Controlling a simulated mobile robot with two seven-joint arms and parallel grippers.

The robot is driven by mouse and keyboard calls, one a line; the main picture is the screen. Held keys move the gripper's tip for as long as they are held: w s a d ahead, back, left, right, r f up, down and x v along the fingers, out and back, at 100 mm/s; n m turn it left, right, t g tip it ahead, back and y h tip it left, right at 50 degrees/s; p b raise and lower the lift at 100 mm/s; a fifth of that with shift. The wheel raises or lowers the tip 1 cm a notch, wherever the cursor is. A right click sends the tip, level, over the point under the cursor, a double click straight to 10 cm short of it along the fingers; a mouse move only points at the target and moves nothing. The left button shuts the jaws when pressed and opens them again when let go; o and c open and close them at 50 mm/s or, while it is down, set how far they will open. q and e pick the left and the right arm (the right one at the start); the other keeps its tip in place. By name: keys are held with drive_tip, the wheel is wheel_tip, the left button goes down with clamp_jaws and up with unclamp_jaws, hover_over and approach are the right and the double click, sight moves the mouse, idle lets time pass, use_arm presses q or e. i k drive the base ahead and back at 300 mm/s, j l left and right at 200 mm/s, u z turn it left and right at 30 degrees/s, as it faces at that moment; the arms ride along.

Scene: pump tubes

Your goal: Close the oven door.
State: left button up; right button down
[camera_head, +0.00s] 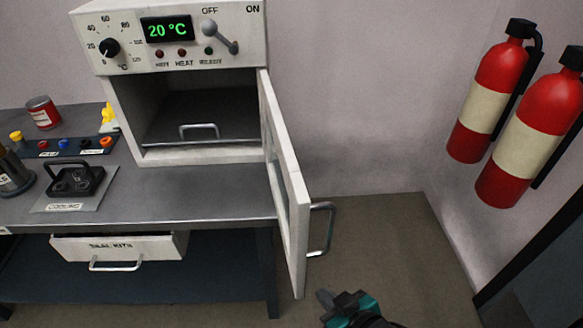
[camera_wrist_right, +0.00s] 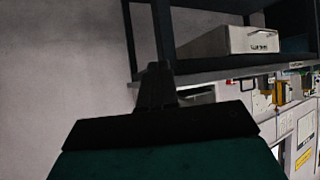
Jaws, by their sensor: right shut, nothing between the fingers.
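The white oven (camera_head: 184,85) stands on the workbench with its display reading 20 °C. Its door (camera_head: 285,180) is hinged on the right side and stands wide open, swung out toward me past the bench edge. A metal handle (camera_head: 321,229) sits on the door's right-hand face. My right gripper (camera_head: 325,297) is shut and empty, below and slightly right of the door handle, apart from it. In the right wrist view its closed fingers (camera_wrist_right: 157,85) point up the picture, with no oven door visible there. My left gripper is not in view.
A pull-out tray with a handle (camera_head: 198,131) lies inside the oven. The bench (camera_head: 220,207) holds a red can (camera_head: 42,112) and a black holder (camera_head: 75,180) at left. Two fire extinguishers (camera_head: 487,90) hang on the right wall. The floor right of the door is clear.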

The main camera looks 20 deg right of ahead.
sight(293, 210)
drive_tip(key=i+l+u, duration=0.1)
drive_tip(key=l+u, duration=0.25)
drive_tip(key=l, duration=0.55)
drive_tip(key=i+l, duration=0.1)
drive_tip(key=i+l+u, duration=0.1)
drive_tip(key=l, duration=0.25)
